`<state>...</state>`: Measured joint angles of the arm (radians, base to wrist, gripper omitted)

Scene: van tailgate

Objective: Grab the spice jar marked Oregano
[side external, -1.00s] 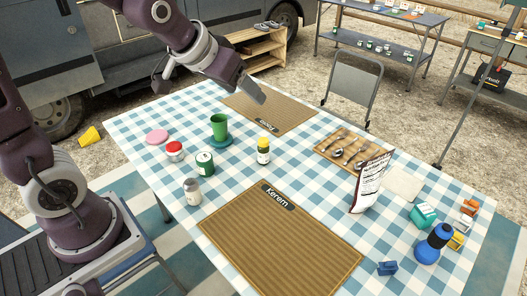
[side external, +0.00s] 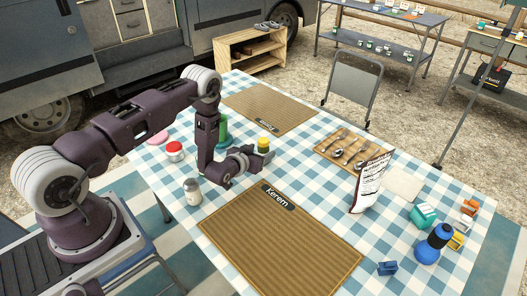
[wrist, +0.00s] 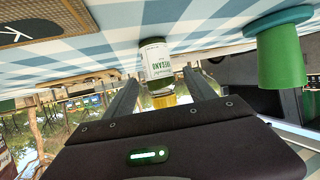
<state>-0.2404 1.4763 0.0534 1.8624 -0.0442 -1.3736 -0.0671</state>
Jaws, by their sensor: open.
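The spice jar (wrist: 157,62) has a white label reading "Oregano" and a yellow lid (wrist: 164,99). It stands on the checked tablecloth and looks upside down in the wrist view. In the side view its yellow lid (side external: 263,142) shows behind my gripper (side external: 262,156), which partly hides the jar body. In the wrist view my gripper (wrist: 161,77) is open, with one finger on each side of the jar and its lid. I see gaps between the fingers and the jar, and the jar is not gripped.
A green cup (wrist: 283,60) on a teal coaster (wrist: 280,18) is close to the jar. Two woven placemats (side external: 285,245), a cutlery board (side external: 335,153) and a printed packet (side external: 370,182) are nearby.

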